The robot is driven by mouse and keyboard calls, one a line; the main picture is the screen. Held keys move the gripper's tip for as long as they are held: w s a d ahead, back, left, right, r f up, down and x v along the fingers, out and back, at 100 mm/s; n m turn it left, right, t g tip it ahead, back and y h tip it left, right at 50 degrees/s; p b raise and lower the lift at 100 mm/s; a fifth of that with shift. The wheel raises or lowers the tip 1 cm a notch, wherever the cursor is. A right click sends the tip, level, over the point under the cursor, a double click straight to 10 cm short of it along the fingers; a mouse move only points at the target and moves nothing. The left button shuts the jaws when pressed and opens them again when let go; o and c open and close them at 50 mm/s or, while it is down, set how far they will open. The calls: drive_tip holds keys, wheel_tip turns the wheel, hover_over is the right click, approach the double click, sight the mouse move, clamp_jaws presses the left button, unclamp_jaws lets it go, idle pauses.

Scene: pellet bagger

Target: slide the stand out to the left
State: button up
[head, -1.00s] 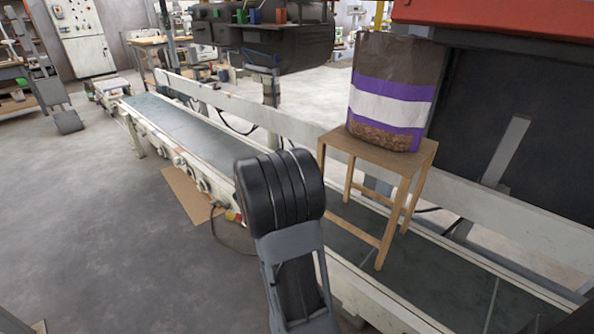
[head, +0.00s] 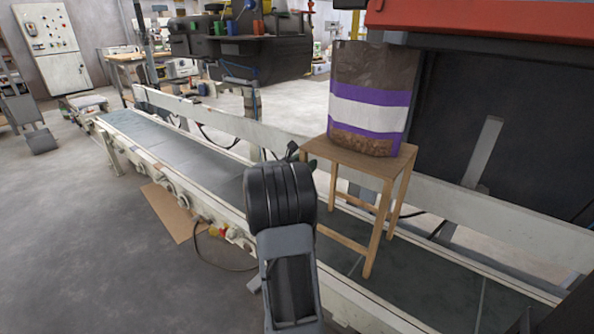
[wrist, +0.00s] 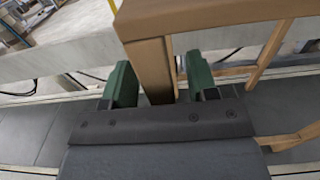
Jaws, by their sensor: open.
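The wooden stand (head: 387,171) is upright on the conveyor belt, under the red machine body. A brown, purple and white bag (head: 368,105) stands on its top. In the wrist view one stand leg (wrist: 150,68) is between the two green fingers of my gripper (wrist: 160,80). In the head view my arm hides most of the gripper and the stand's near left leg.
The conveyor belt (head: 175,148) runs clear to the far left, between pale side rails. A long back rail (head: 215,118) passes behind the stand. The dark machine wall (head: 455,120) is at the right, and a cardboard sheet (head: 172,210) lies on the floor.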

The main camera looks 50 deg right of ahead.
drive_tip(key=shift+d, duration=0.75)
clamp_jaws()
idle(0.5)
